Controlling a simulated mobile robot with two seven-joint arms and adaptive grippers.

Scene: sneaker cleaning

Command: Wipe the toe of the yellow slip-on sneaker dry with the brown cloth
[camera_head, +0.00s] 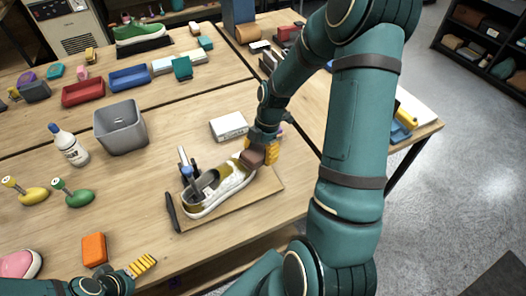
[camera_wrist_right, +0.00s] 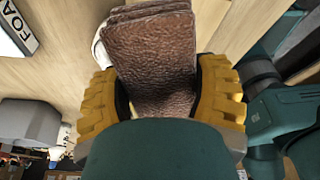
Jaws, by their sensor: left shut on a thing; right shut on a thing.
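The yellow slip-on sneaker (camera_head: 232,186), with its white sole, lies on a thin wooden board (camera_head: 262,192), toe to the upper right. My right gripper (camera_head: 262,150) is shut on the folded brown cloth (camera_head: 252,158), which is at the sneaker's toe and hides part of it. I cannot tell if they touch. In the right wrist view the cloth (camera_wrist_right: 152,55) stands between my yellow fingers, with only a sliver of white sneaker (camera_wrist_right: 99,50) behind it. My left gripper (camera_head: 142,266) is at the lower left, apart from the sneaker; what it grips cannot be made out.
Upright tools (camera_head: 187,168) show at the sneaker's opening, and a black bar (camera_head: 172,212) lies left of it. An orange block (camera_head: 94,249) is beside my left gripper.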

